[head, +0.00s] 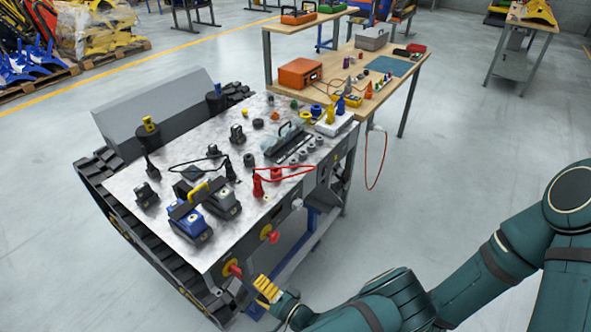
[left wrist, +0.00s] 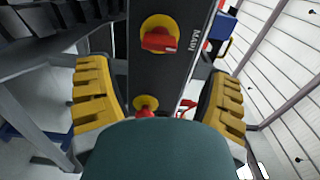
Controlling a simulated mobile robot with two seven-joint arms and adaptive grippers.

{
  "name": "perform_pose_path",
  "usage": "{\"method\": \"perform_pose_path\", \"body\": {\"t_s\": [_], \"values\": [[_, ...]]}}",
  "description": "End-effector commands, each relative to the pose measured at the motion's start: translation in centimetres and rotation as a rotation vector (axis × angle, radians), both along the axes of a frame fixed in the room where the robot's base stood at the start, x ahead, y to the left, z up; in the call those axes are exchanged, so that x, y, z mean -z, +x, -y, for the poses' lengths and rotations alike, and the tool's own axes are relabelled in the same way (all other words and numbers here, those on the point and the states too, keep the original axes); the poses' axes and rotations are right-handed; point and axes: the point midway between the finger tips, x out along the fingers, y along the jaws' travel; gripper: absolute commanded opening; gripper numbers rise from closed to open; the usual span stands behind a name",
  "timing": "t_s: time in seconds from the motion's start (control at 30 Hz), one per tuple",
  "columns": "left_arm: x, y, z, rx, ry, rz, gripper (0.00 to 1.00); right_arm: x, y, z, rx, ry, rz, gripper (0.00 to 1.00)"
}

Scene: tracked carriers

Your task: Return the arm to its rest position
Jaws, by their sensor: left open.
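My left gripper (head: 267,289) has yellow finger pads and is low in the head view, beside the front corner of the tracked carrier (head: 140,262). In the left wrist view its two yellow fingers (left wrist: 160,100) stand wide apart with nothing held between them. Beyond them is the carrier's dark side panel, with a red rotary switch (left wrist: 158,40) on a yellow disc marked MAIN. Another red control on a yellow disc (left wrist: 146,104) shows below it, partly hidden by the teal wrist part. I do not see my right gripper.
The carrier's metal top (head: 125,190) holds dark connectors, a blue block (head: 189,224) and red and black leads. A wooden workbench (head: 400,72) with an orange case (head: 300,73) stands behind. Open grey floor lies to the right and left.

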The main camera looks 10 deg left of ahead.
Motion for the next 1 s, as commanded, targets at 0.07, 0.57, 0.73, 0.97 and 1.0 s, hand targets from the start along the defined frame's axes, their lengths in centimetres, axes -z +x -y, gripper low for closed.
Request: {"method": "perform_pose_path", "body": {"t_s": [0.07,0.57,0.73,0.97,1.0], "values": [[0.0,0.0,0.0,-0.003,-0.001,-0.002,0.8,0.0,0.0,0.0,0.0,0.0,0.0,0.51],[5.6,-16.8,4.2,-0.692,-0.971,-0.676,0.8,0.0,0.0,0.0,0.0,0.0,0.0,0.51],[3.5,-16.1,10.2,-0.67,-1.506,-0.662,0.8,0.0,0.0,0.0,0.0,0.0,0.0,0.51],[-1.3,-10.1,11.7,-0.431,-1.895,-0.354,0.8,0.0,0.0,0.0,0.0,0.0,0.0,0.51],[-2.0,-9.3,11.4,-0.396,-1.915,-0.306,0.8,0.0,0.0,0.0,0.0,0.0,0.0,0.51]]}}
